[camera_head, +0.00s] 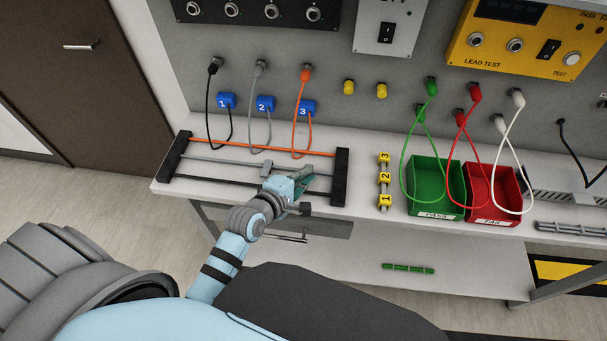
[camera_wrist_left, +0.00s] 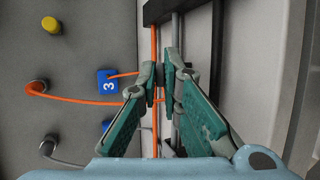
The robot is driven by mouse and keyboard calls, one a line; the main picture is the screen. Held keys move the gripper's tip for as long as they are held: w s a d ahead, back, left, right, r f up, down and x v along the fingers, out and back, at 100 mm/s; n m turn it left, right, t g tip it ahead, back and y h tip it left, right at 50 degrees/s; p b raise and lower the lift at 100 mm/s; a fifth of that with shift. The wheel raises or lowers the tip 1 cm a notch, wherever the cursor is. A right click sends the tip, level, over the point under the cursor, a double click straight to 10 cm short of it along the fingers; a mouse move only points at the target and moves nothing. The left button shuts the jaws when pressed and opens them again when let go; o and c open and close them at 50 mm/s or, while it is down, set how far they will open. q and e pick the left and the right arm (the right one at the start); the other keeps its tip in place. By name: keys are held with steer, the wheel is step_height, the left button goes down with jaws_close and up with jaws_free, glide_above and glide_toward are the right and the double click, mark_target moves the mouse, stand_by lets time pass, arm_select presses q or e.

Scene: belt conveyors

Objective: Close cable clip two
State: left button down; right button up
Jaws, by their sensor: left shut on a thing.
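Blue blocks numbered 1 (camera_head: 226,100), 2 (camera_head: 265,103) and 3 (camera_head: 308,107) sit on the grey panel, each with a cable. Block 3 (camera_wrist_left: 108,82) also shows in the wrist view. A low frame with black end bars (camera_head: 340,177) carries an orange rod (camera_head: 245,146) and a grey rod (camera_head: 225,164). A small grey piece (camera_head: 265,170) sits on the grey rod. My left gripper (camera_head: 310,174) is over the frame's right part; in the wrist view (camera_wrist_left: 161,80) it is shut on a small part by the rods, mostly hidden by the fingers. I cannot tell which clip this is.
Yellow markers 1, 2 and 3 (camera_head: 385,177) stand on the bench right of the frame. Farther right are a green PASS bin (camera_head: 436,214) and a red FAIL bin (camera_head: 492,218), with hanging cables. The bench's front edge lies close below the frame.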

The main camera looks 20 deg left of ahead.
arm_select(q)
steer(key=c, duration=1.8)
jaws_free()
steer(key=shift+o, duration=0.2)
steer(key=v, duration=1.2)
steer(key=shift+a+f, duration=0.1)
steer(key=shift+c, duration=0.2)
